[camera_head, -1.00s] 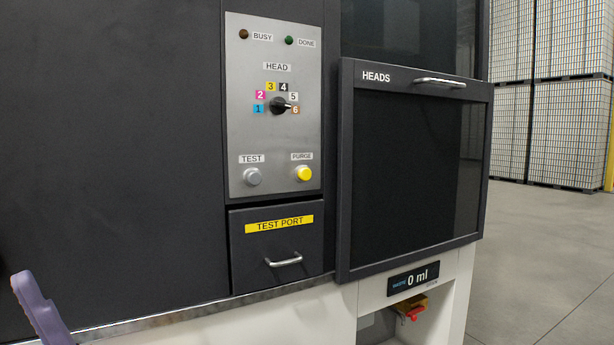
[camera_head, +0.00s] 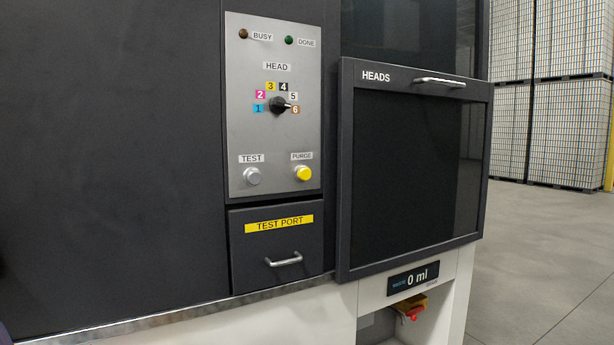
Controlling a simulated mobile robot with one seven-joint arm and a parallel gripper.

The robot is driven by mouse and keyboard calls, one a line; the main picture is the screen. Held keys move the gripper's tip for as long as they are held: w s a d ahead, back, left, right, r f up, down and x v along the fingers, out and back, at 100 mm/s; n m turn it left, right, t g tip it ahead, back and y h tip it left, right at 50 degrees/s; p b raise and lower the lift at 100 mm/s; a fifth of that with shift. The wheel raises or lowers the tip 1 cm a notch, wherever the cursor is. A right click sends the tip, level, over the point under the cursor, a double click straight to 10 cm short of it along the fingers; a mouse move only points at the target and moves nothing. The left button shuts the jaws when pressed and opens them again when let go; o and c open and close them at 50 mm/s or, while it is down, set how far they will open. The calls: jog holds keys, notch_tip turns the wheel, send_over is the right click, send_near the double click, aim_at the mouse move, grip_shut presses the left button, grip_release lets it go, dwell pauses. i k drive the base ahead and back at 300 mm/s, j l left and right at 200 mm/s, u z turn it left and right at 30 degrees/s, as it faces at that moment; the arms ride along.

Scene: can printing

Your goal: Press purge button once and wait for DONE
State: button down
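The yellow PURGE button (camera_head: 304,174) is at the lower right of the grey control panel (camera_head: 240,130). The grey TEST button (camera_head: 252,176) is to its left. The BUSY lamp (camera_head: 243,34) and the green DONE lamp (camera_head: 289,40) are at the top, and both look dark. The black HEAD knob (camera_head: 280,105) sits among numbered labels 1 to 6 and its pointer is toward the right; I cannot tell its exact number. The waste display (camera_head: 412,278) reads 0 ml. My gripper is not in view; only a purple sliver shows at the lower left corner. Nothing covers the PURGE button.
The TEST PORT drawer (camera_head: 277,250) with a metal handle is shut below the panel. The HEADS door (camera_head: 410,170) is to the right and looks shut. A red and yellow part (camera_head: 412,306) sits in the opening below. Stacked pallets (camera_head: 565,120) stand behind, with clear floor.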

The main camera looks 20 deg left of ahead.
aim_at(304, 174)
jog(key=i+l, duration=0.2)
jog(key=i, duration=0.15)
jog(key=i+l+z, duration=0.1)
jog(key=i, duration=0.25)
jog(key=i+l, duration=0.25)
jog(key=i+z, duration=0.05)
jog(key=i, duration=0.05)
